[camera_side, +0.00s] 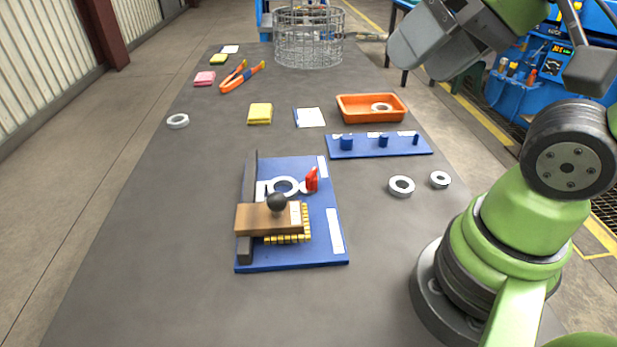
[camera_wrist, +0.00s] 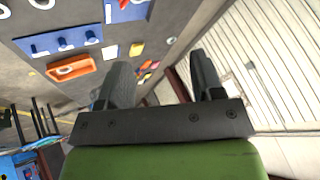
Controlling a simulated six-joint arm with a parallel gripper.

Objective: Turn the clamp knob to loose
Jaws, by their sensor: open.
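A blue fixture plate (camera_side: 332,258) lies in the middle of the grey table in the side view. It carries a dark upright rail, a white ring (camera_side: 285,179) and a small red knob-like part (camera_side: 311,181) at the ring's right. A wooden block (camera_side: 250,219) with a black ball knob (camera_side: 277,201) and brass-coloured bristles lies across the plate's near part. I cannot tell the knob's setting. My gripper (camera_wrist: 162,72) is open and empty in the wrist view, away from the fixture. Only a corner of the fixture shows there, at the top (camera_wrist: 128,12).
A blue peg board (camera_side: 378,146), an orange tray (camera_side: 371,107) with a ring in it, and two loose rings (camera_side: 401,186) (camera_side: 440,179) stand right. Yellow pad (camera_side: 260,113), white sheet, orange-handled tongs (camera_side: 241,77) and wire basket (camera_side: 308,38) lie farther back. The table's left front is clear.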

